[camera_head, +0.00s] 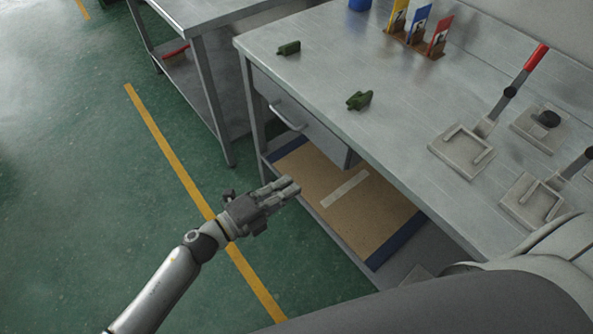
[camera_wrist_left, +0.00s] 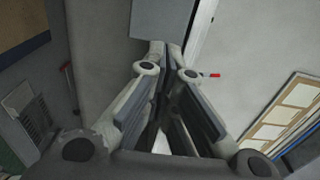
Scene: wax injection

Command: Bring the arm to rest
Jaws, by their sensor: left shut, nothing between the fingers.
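My left gripper (camera_head: 292,188) is in front of the workbench (camera_head: 330,105), below its top and beside the lower shelf. Its fingers are shut with nothing between them. The closed fingers also fill the middle of the left wrist view (camera_wrist_left: 168,60). My left arm comes in from the lower left of the head view. My right gripper is not in view.
Two small green parts (camera_head: 289,48) (camera_head: 359,100) lie on the benchtop. Metal fixtures (camera_head: 463,151) stand at its right, one with a red-handled lever. A cardboard box (camera_head: 380,215) lies on the lower shelf, below a drawer (camera_head: 290,115). Open green floor (camera_head: 90,190) lies to the left.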

